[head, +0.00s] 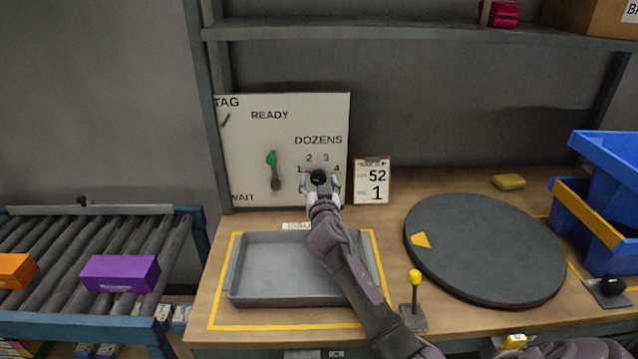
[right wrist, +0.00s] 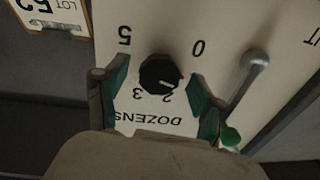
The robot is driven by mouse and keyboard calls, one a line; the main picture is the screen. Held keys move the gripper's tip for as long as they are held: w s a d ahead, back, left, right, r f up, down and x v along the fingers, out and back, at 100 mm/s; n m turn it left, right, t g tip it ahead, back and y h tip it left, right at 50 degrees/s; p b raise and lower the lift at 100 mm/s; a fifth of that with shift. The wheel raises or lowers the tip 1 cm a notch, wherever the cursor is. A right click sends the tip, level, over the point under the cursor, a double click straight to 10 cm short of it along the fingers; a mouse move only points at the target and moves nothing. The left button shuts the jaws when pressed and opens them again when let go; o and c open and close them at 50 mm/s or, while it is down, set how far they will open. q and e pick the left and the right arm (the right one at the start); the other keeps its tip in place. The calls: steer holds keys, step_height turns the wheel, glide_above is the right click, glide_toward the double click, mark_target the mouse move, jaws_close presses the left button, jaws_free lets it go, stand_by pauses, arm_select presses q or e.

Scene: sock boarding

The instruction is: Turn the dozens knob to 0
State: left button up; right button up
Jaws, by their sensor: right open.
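The black dozens knob (head: 318,177) is on the white panel (head: 240,140), under the word DOZENS. Numbers 1 to 4 show around it in the head view. In the right wrist view the knob (right wrist: 160,74) appears upside down, with 0, 2, 3 and 5 readable. Its white pointer line points to the lower right, on the side of 2 away from 3; the exact setting is hard to tell. My right gripper (head: 320,185) is open, its green-padded fingers on either side of the knob with gaps. My left gripper is out of view.
A green-tipped lever (head: 273,170) is left of the knob, close to one finger in the wrist view. A lot card (head: 372,181) stands right of the panel. A grey tray (head: 285,292) lies below my right arm; a dark turntable (head: 490,250) is to the right.

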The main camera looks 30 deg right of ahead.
steer(key=c, duration=1.1)
steer(key=n+p, duration=0.1)
steer(key=n, duration=0.3)
steer(key=shift+r+n, duration=0.1)
steer(key=shift+n, duration=0.2)
steer(key=n+p, duration=0.1)
steer(key=n, duration=0.3)
steer(key=shift+n+g, duration=0.3)
steer(key=shift+n, duration=0.1)
steer(key=shift+n, duration=0.3)
steer(key=o, duration=1.1)
